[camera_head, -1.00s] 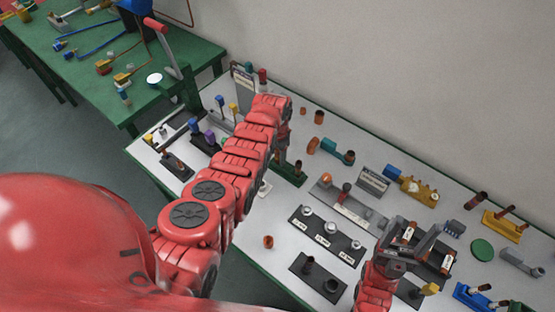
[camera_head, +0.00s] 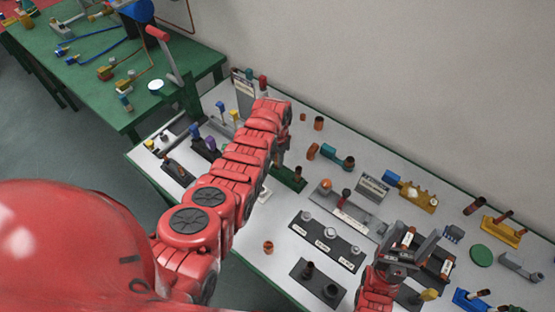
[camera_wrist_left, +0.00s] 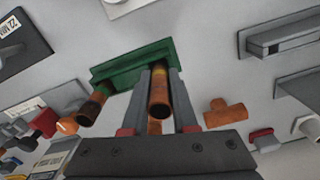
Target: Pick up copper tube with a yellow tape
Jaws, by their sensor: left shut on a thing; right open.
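In the left wrist view, my left gripper (camera_wrist_left: 160,78) is shut on a copper tube (camera_wrist_left: 160,100), with a yellowish band towards its far end. This tube stands in front of a green holder (camera_wrist_left: 120,68); I cannot tell whether its end is still seated there. A second copper tube (camera_wrist_left: 92,105) stands at the holder's left end. In the head view, my left gripper (camera_head: 281,155) is partly hidden by its arm, above the green holder (camera_head: 288,178).
The white table (camera_head: 225,168) holds several fixtures, including a black three-post stand (camera_head: 327,241) and a yellow holder (camera_head: 503,230). A loose copper fitting (camera_wrist_left: 228,113) lies right of the left gripper in the wrist view. A green table (camera_head: 95,95) stands at the far left.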

